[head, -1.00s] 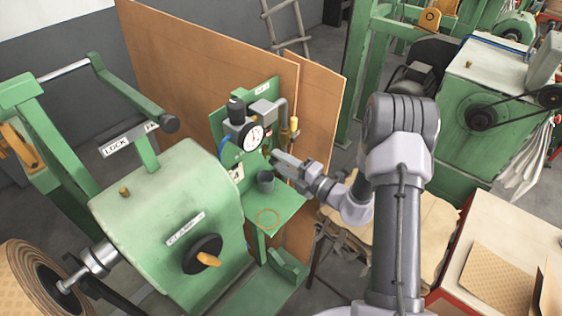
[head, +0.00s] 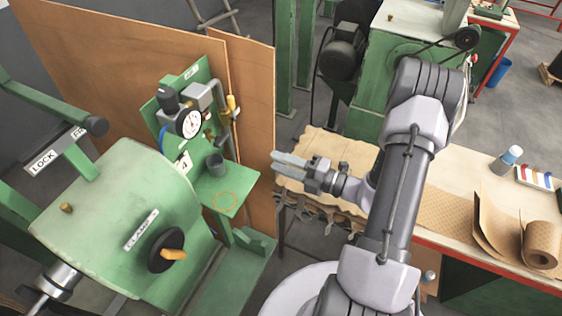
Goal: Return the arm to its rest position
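My arm (head: 400,185) rises from the bottom of the head view and bends at an elbow near the top right. My gripper (head: 280,161) points left, just right of the brown board's edge and above the table with ragged brown sheets. Its two pale fingers look close together, and I see nothing held between them. Whether they are fully shut is too small to tell.
A brown board (head: 255,100) stands behind. Right is a workbench (head: 455,222) with a paper roll (head: 541,245) and bottle (head: 508,158).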

